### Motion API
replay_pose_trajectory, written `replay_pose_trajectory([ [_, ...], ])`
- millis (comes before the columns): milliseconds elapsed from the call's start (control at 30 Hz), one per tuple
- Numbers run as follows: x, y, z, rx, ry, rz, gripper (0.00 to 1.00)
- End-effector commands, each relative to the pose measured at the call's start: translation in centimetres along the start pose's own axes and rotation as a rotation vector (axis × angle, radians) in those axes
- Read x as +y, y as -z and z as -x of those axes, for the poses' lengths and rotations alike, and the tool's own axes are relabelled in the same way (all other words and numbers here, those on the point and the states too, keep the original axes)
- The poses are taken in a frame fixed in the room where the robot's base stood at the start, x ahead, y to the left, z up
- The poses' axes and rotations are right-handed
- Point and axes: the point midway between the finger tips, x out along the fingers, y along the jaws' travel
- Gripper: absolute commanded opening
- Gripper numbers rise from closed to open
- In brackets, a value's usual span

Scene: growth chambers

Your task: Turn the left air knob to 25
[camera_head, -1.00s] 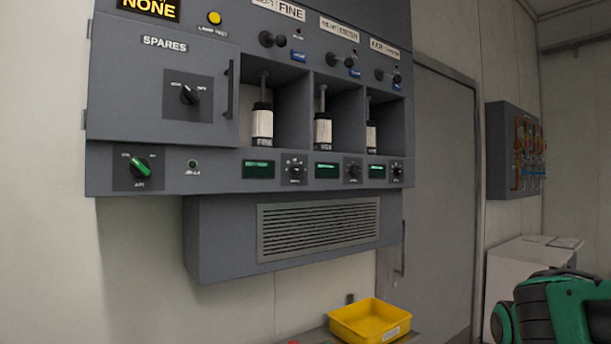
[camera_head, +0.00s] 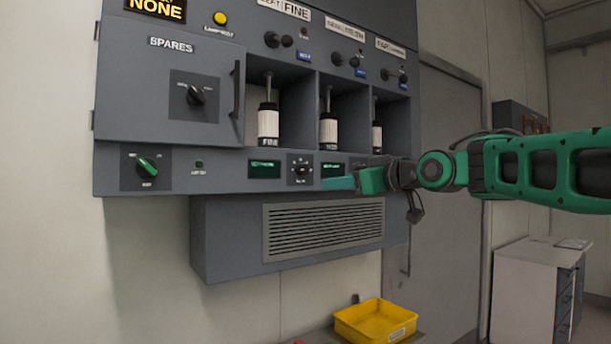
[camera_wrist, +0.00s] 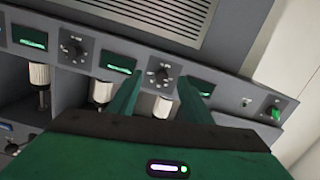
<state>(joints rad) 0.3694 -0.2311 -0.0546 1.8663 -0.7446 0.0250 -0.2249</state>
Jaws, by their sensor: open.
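The left air knob (camera_head: 301,170) is a small black dial on a square plate with white marks, between two green displays on the lower panel strip. In the wrist view, turned upside down, this knob (camera_wrist: 162,74) shows between the tips of my green fingers. Its scale and label are too small to read. My gripper (camera_head: 338,184) is open and empty, in front of the strip and just right of the knob in the head view. Its fingertips (camera_wrist: 160,83) look apart from the knob. The middle knob (camera_wrist: 72,48) shows in the wrist view; my gripper hides it in the head view.
A green selector knob (camera_head: 147,166) and a small button (camera_head: 199,164) are farther left. White-sleeved cylinders (camera_head: 268,122) stand in the bays above. A vent box (camera_head: 325,230) is below. A yellow tray (camera_head: 375,320) and a white cabinet (camera_head: 525,290) stand lower right.

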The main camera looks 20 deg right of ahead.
Motion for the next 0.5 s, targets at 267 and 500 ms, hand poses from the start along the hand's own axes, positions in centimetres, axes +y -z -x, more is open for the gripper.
replay_pose_trajectory([
  [267,-0.8,3.3,-1.8,0.086,0.033,0.03,0.45],
  [500,-0.9,3.5,-5.9,0.083,0.034,0.029,0.45],
])
